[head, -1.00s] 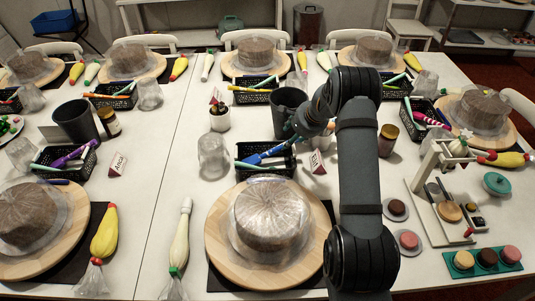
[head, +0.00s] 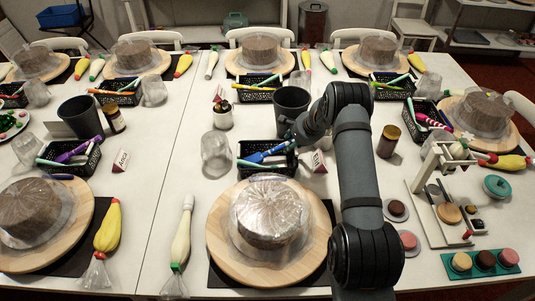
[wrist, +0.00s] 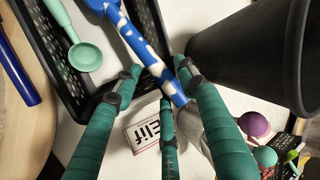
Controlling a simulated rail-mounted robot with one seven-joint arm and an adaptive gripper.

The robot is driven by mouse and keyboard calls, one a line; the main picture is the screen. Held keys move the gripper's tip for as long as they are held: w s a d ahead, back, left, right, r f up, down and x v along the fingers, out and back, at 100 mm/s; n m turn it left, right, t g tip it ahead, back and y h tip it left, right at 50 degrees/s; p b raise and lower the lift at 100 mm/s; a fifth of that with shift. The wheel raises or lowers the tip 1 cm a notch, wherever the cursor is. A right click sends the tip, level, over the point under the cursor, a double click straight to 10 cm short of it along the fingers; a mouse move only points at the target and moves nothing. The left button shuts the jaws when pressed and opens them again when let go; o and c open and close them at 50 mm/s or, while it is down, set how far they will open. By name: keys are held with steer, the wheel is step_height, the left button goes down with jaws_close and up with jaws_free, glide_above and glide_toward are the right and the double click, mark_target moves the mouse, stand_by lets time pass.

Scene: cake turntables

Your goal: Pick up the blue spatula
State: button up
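The blue spatula (head: 265,152) lies slanted in the black basket (head: 253,169) behind the nearest middle cake. In the wrist view, its blue and white handle (wrist: 148,48) reaches over the basket rim, and its blue head is cut off by the top edge. My gripper (wrist: 158,72) has green, black-banded fingers standing apart around the handle. The right fingertip is close to the handle, with a gap on the left. Whether any finger touches it I cannot tell. In the head view my gripper (head: 290,139) is small and partly hidden by my arm.
A mint scoop (wrist: 83,52) lies in the basket beside the spatula. A dark pot (head: 291,104) stands close behind my gripper. The "Elif" name card (wrist: 145,134) is below the fingers. A wrapped cake (head: 270,210) on a round wooden board (head: 225,243) stands in front.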

jaws_close()
stand_by(0.4)
